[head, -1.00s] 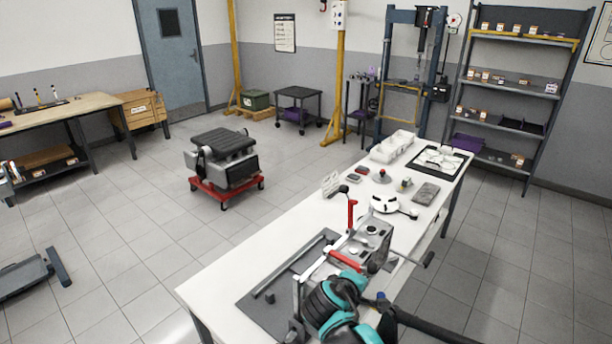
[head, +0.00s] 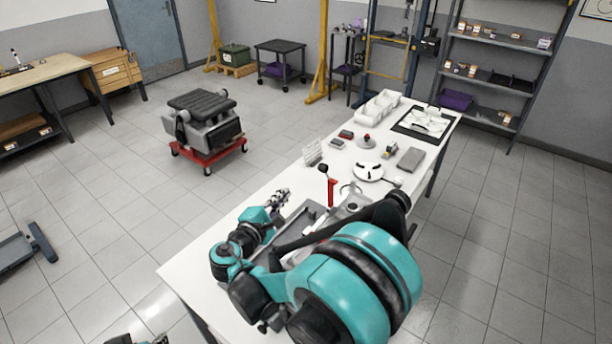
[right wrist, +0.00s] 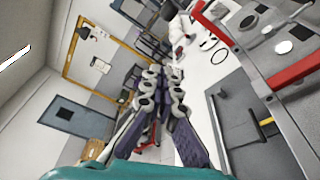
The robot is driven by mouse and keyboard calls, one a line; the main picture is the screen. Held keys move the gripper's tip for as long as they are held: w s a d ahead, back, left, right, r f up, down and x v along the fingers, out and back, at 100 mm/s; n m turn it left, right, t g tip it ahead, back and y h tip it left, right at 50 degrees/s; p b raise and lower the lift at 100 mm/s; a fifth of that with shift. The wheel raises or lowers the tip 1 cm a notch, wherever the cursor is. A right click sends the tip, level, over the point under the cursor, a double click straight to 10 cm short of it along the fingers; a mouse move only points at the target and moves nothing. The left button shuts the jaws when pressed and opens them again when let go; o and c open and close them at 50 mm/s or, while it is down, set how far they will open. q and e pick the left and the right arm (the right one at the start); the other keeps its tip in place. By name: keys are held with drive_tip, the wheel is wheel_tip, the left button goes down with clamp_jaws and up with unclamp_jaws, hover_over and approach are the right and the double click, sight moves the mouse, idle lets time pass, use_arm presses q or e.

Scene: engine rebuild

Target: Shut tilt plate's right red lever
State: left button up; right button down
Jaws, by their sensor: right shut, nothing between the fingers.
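The tilt plate (right wrist: 285,32) is a grey metal fixture on the workbench, mostly hidden behind my right arm in the head view. One red lever with a black knob (head: 331,190) stands upright there. In the right wrist view, a long red bar (right wrist: 295,70) runs along the fixture's edge. Which red part is the right lever I cannot tell. My right gripper (head: 282,196) is over the bench, left of the fixture. Its fingers (right wrist: 162,78) are shut and empty, apart from the red parts. Only a fragment of my left arm shows at the bottom edge.
The white bench (head: 196,256) holds a grey tray, a white round part (head: 368,172), small parts and white bins (head: 378,106) farther back. An engine on a red dolly (head: 208,158) stands on the floor at left. The bench's front left corner is bare.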

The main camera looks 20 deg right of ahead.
sight(329, 189)
drive_tip(key=w+d, duration=0.5)
drive_tip(key=d, duration=0.5)
drive_tip(key=shift+d+r+b, duration=0.25)
drive_tip(key=shift+b, duration=0.15)
drive_tip(key=shift+s, duration=0.1)
